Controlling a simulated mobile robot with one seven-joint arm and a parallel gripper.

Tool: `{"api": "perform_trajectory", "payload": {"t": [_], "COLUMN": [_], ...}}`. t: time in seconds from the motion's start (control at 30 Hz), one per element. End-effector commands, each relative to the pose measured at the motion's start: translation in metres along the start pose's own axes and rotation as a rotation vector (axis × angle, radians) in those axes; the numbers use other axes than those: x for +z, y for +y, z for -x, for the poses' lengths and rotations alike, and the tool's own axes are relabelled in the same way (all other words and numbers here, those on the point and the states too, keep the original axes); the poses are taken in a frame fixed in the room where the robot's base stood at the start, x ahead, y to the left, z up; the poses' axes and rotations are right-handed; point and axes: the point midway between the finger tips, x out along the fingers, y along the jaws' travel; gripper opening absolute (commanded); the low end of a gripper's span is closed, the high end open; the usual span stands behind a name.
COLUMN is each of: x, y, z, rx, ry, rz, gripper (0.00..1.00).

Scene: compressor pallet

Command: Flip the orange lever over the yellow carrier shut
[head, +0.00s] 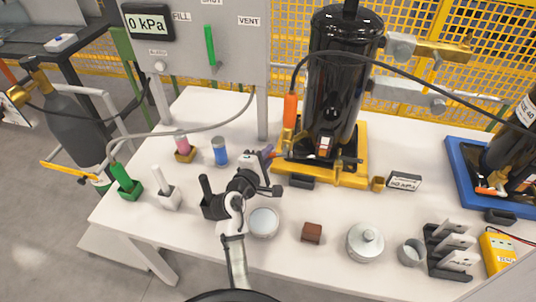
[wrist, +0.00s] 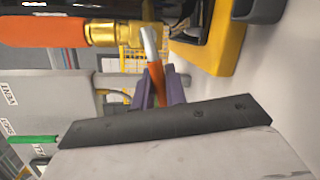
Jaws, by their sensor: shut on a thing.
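The yellow carrier (head: 350,180) stands on the white table and bears a tall black cylinder (head: 330,90). The carrier also shows at the top of the wrist view (wrist: 222,52). My gripper (head: 268,154) is at the carrier's left side, low near its base. In the wrist view its purple fingers (wrist: 163,88) are shut on the orange lever (wrist: 156,75). The lever runs up from between the fingers to a silvery end near a brass fitting. Its far end and the latch details are hidden.
An orange handle (head: 290,111) on a brass fitting stands close beside the cylinder, with a black hose above. A blue cup (head: 220,152) and a pink-topped item (head: 182,148) stand left of my gripper. A blue carrier (head: 460,170) stands at the right.

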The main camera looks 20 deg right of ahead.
Motion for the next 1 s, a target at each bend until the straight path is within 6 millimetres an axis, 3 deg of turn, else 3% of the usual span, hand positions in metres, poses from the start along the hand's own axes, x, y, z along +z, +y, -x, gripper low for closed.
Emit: {"api": "perform_trajectory", "payload": {"t": [0.17,0.43,0.73,0.77,0.9,1.0], "x": [0.001,0.003,0.003,0.003,0.003,0.003], "y": [0.005,0.016,0.015,0.015,0.015,0.015], "z": [0.001,0.003,0.003,0.003,0.003,0.003], "rx": [-0.007,-0.052,-0.054,-0.054,-0.054,-0.054], "ry": [0.009,0.057,0.06,0.06,0.06,0.06], "rz": [-0.039,-0.279,-0.299,-0.299,-0.298,-0.297], "gripper": [0.0,0.0,0.0,0.16,0.34,0.34]}}
